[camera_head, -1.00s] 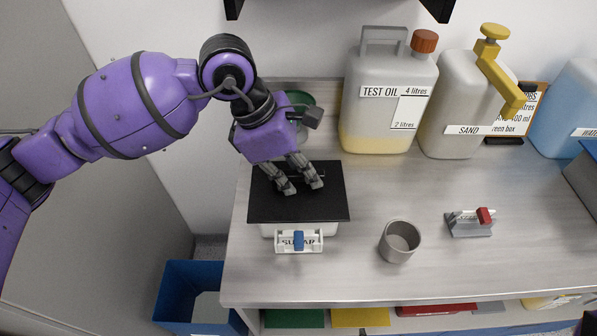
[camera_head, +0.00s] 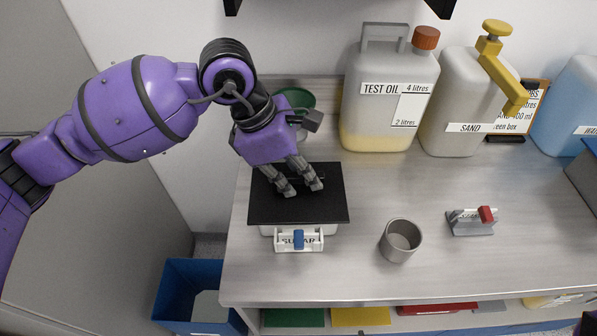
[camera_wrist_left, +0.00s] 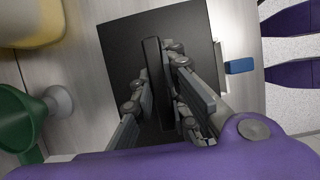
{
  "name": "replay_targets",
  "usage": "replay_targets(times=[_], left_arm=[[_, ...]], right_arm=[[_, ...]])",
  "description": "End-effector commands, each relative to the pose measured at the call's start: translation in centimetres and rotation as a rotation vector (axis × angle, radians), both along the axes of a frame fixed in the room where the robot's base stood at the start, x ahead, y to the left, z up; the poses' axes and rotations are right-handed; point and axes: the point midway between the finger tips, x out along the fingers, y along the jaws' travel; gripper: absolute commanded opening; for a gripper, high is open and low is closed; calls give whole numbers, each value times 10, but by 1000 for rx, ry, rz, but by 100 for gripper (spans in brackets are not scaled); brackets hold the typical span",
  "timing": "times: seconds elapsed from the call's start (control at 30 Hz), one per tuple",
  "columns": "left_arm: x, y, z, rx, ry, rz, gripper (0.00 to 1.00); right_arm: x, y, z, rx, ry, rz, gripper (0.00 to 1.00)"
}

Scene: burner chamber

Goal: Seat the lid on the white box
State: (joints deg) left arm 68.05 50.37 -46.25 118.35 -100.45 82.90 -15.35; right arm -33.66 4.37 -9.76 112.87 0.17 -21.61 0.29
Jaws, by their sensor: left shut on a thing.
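The lid (camera_head: 315,206) is a flat black square plate with a raised bar handle. It also shows in the left wrist view (camera_wrist_left: 120,42), with its handle (camera_wrist_left: 152,62) between the fingers. My left gripper (camera_head: 299,189) points down and is shut on the lid's handle. The lid lies over the white box (camera_head: 331,230) and hides most of it; only a strip of its front shows. Whether the lid touches the rim is hard to tell. My right gripper is not in view.
A grey cup (camera_head: 401,240) and a small stand with a red block (camera_head: 472,222) are on the bench to the right. TEST OIL (camera_head: 385,110) and SAND (camera_head: 462,110) canisters stand behind. A green funnel (camera_head: 297,98) is behind my gripper. A blue bin (camera_head: 190,290) is below left.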

Motion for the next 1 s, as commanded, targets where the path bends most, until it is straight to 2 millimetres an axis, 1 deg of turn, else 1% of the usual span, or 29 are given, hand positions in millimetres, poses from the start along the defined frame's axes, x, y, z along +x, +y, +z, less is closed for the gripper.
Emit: replay_targets(times=[0.2,0.23,0.37,0.4,0.67,0.77,0.87,1.0], left_arm=[[0,0,-6,0,1,0,0],[0,0,-6,0,0,0,16],[0,0,-5,0,0,0,33],[0,0,-5,0,0,0,35],[0,0,-5,0,0,0,35],[0,2,0,0,-1,0,35],[1,7,12,0,-3,1,35],[1,18,39,0,-5,1,35]], right_arm=[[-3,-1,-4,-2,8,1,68],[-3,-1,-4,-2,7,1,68],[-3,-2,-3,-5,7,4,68],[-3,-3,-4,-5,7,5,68],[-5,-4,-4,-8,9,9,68],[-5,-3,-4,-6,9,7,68],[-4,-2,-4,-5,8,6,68],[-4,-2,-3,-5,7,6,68]])
